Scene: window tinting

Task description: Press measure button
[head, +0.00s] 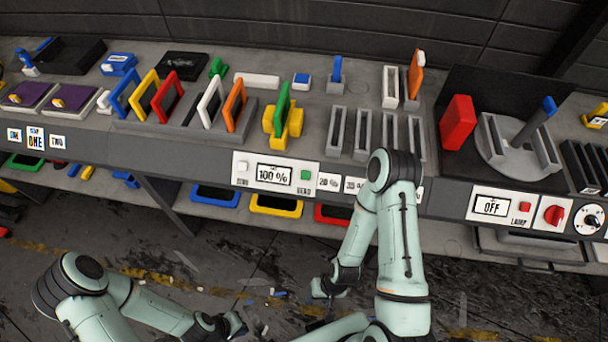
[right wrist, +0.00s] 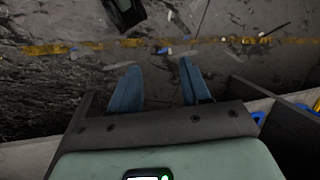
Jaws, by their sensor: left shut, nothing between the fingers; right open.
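A white panel (head: 246,178) on the bench's front face has a display (head: 274,175) reading 100 %. A green button (head: 305,175) sits right of the display, and a pale button (head: 243,166) sits left of it; their small labels are hard to read. A green frame (head: 283,97) stands in a yellow holder (head: 272,124) above the panel. My left gripper (head: 237,324) is low over the floor, well below the panel, shut and empty. My right gripper (head: 326,290) hangs below the bench front, apart from the panel. Its blue fingers (right wrist: 158,82) are open and empty.
Coloured frames (head: 168,96) stand in a rack at left. Grey slotted holders (head: 362,134) stand at right, near a red block (head: 457,122) and a round grey stand (head: 505,150). An OFF panel (head: 492,207) is at far right. Coloured trays (head: 276,205) lie on a lower shelf.

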